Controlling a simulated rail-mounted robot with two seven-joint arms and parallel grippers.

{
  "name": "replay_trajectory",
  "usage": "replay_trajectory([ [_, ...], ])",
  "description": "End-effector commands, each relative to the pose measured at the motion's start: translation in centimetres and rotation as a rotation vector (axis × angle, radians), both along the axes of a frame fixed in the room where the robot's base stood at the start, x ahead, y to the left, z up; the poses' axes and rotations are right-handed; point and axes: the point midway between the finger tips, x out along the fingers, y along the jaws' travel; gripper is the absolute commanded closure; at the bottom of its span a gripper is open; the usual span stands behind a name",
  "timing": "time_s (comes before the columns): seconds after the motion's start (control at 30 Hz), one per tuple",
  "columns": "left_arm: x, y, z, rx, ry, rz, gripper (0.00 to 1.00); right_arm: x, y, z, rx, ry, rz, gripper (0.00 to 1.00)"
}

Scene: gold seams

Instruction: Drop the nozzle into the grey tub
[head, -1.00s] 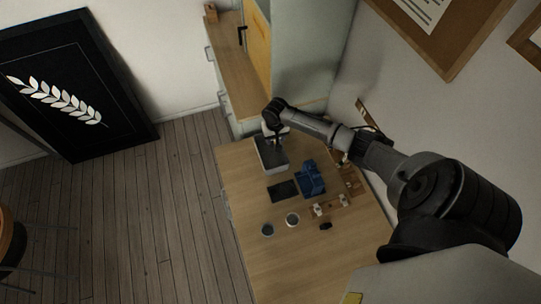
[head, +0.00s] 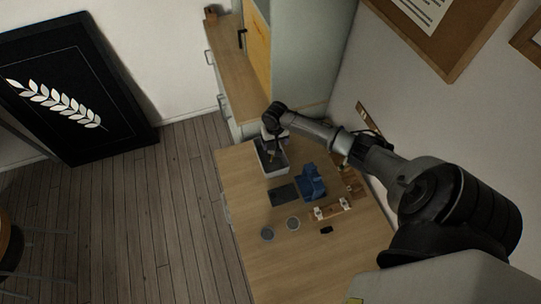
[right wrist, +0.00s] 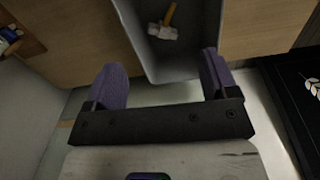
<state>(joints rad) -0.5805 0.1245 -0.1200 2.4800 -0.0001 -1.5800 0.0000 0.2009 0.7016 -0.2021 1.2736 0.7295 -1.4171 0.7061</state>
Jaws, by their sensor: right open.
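The grey tub (head: 284,168) stands at the far end of the wooden table, and it fills the top middle of the right wrist view (right wrist: 195,62). A white-headed piece with a yellow stem, which looks like the nozzle (right wrist: 163,31), lies on the tub's floor. My right gripper (right wrist: 162,80) is open, with its purple fingers wide apart and nothing between them. In the head view the right gripper (head: 270,153) is over the tub, small and dark. My left gripper is not in view.
A tall cabinet (head: 305,60) stands behind. The table's left side is clear.

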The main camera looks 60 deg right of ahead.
Motion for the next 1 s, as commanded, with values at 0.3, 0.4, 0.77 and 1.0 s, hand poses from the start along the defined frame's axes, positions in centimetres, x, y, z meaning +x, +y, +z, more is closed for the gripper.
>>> replay_trajectory([
  [0.3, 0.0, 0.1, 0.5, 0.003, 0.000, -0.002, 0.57, 0.1, -0.1, 4.5, -0.003, -0.004, 0.002, 0.20],
  [0.4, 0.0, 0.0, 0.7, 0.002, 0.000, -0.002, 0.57, 0.0, -0.1, 6.5, -0.002, -0.002, 0.001, 0.20],
  [0.77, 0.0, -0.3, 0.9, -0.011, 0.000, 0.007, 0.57, 0.0, 0.0, 12.2, -0.002, -0.002, 0.001, 0.20],
  [1.0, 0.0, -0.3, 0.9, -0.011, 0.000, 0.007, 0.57, 0.0, 0.0, 13.6, -0.001, -0.001, 0.000, 0.20],
])
